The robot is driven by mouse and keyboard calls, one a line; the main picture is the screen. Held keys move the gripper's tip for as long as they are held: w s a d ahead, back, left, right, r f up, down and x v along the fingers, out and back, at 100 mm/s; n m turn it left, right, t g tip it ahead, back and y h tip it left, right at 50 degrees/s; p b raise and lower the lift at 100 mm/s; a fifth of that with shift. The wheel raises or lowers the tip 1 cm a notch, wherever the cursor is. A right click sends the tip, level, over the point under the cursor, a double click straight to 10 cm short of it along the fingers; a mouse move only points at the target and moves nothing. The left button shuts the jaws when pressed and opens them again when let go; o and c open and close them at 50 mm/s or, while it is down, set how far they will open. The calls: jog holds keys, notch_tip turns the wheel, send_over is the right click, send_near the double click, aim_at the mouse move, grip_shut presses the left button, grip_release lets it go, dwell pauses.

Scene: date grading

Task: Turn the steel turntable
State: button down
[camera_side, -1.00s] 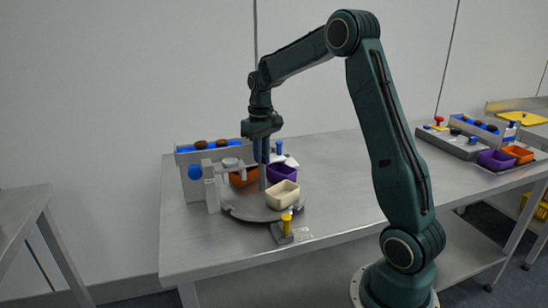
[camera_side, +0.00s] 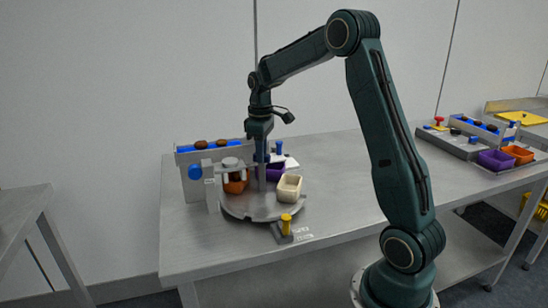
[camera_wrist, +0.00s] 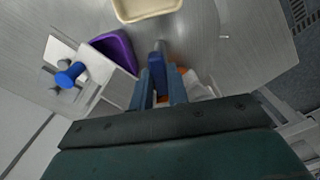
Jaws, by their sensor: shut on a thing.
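The round steel turntable (camera_side: 250,208) sits near the left end of the table and carries an orange bin (camera_side: 236,184), a purple bin (camera_side: 270,170) and a cream bin (camera_side: 289,187). A grey post (camera_side: 262,184) stands up from its middle. My gripper (camera_side: 261,160) points straight down over this post, shut on its blue handle (camera_wrist: 157,70). In the wrist view the cream bin (camera_wrist: 147,8) is at the top and the purple bin (camera_wrist: 116,50) at left. The orange bin is mostly hidden behind my fingers there.
A grey stand with a blue knob (camera_side: 195,172) is close at the turntable's left, before a blue-lined tray of dates (camera_side: 184,149). A yellow knob (camera_side: 286,223) stands at its front edge. Another blue knob (camera_wrist: 70,74) is behind. The table's middle is clear.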

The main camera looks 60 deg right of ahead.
jog(key=shift+r+n, duration=0.1)
jog(key=shift+n, duration=3.4)
jog(key=c, duration=1.4)
grip_release()
jog(key=shift+o, duration=0.2)
notch_tip(320, 180, up, 14)
jog(key=shift+a, duration=0.1)
